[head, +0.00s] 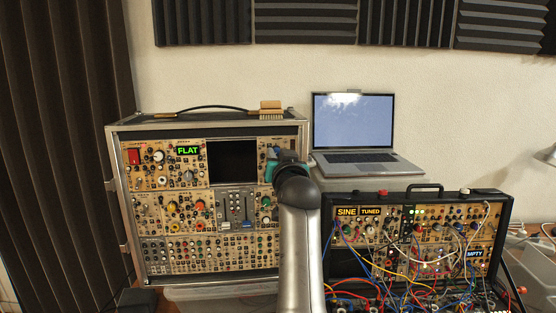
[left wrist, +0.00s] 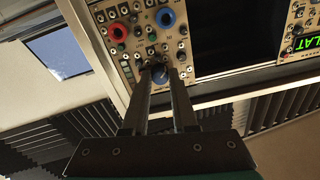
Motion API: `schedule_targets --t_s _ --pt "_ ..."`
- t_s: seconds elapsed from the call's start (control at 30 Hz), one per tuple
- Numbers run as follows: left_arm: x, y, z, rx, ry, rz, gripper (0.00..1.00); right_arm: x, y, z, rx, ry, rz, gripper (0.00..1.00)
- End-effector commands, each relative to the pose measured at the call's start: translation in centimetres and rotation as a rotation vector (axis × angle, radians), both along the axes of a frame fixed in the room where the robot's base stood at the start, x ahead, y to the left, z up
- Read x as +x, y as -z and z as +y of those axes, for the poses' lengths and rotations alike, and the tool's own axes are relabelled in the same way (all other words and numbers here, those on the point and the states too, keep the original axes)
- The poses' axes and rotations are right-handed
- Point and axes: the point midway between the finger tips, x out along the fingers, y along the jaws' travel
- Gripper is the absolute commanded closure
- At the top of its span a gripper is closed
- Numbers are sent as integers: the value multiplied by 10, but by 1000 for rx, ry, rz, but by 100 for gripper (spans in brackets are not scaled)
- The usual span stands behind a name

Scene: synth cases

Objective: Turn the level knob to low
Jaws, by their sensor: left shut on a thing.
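My left gripper (left wrist: 159,72) reaches to the synth panel (left wrist: 135,52) in the left wrist view. Its two fingers are shut on a small dark knob (left wrist: 157,71), which is mostly hidden between the fingertips. The labels are too small to read, so I cannot confirm it is the level knob or read its setting. In the head view my left arm comes up in front of the right edge of the tall synth case (head: 131,215), and the gripper hides that knob. My right gripper is not in view.
A red knob (left wrist: 119,32) and a blue knob (left wrist: 165,18) sit close by on the same panel. A dark screen (head: 232,162) is beside it. A laptop (head: 360,157) and a lower synth case (head: 507,213) with many patch cables stand to the right.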

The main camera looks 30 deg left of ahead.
Motion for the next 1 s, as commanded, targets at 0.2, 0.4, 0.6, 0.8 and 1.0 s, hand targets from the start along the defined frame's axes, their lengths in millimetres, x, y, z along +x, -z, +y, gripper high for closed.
schedule_targets --t_s 0.2,0.4,0.6,0.8,1.0 --pt "0 2 0 -44 0 -31 100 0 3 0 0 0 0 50" --pt "0 1 0 -53 -1 -39 100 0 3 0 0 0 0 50" --pt "0 1 0 -53 -1 -40 100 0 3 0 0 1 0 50" --pt "0 1 0 -52 -1 -39 60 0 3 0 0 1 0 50" --pt "0 0 0 -51 -1 -39 44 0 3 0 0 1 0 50"
